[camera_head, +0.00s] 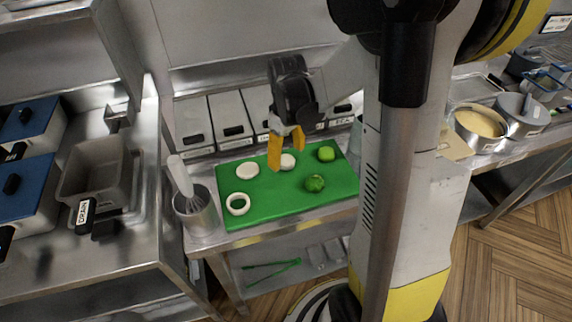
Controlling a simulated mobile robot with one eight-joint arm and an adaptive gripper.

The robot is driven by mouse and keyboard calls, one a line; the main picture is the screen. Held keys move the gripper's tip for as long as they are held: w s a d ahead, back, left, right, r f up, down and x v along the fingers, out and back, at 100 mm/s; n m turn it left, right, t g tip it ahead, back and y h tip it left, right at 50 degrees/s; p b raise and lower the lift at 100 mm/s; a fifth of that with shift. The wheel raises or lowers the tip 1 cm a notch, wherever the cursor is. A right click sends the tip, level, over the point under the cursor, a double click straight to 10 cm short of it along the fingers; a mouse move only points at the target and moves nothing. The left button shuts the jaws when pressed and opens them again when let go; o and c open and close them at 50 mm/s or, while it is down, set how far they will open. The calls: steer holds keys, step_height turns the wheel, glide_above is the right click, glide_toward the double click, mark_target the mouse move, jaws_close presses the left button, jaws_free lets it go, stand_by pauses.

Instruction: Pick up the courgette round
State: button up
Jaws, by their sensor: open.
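A smooth light-green piece (326,154), probably the courgette round, lies at the back right of the green cutting board (265,210). A darker, rougher green piece (315,184) lies in front of it, nearer the board's middle right. My gripper (287,157) has orange fingers, spread apart, over the back middle of the board. It is to the left of the light-green piece and apart from it. A white round (288,162) shows between and behind the fingers. I cannot tell the height of the fingertips above the board.
Another white round (248,170) and a white ring (238,204) lie on the board's left side. Lidded steel containers (232,118) line the back. My arm covers the area right of the board.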

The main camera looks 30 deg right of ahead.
step_height(320, 180, down, 3)
steer(key=shift+r+b, duration=0.15)
steer(key=shift+b, duration=0.2)
steer(key=shift+r, duration=0.1)
steer(key=c, duration=1)
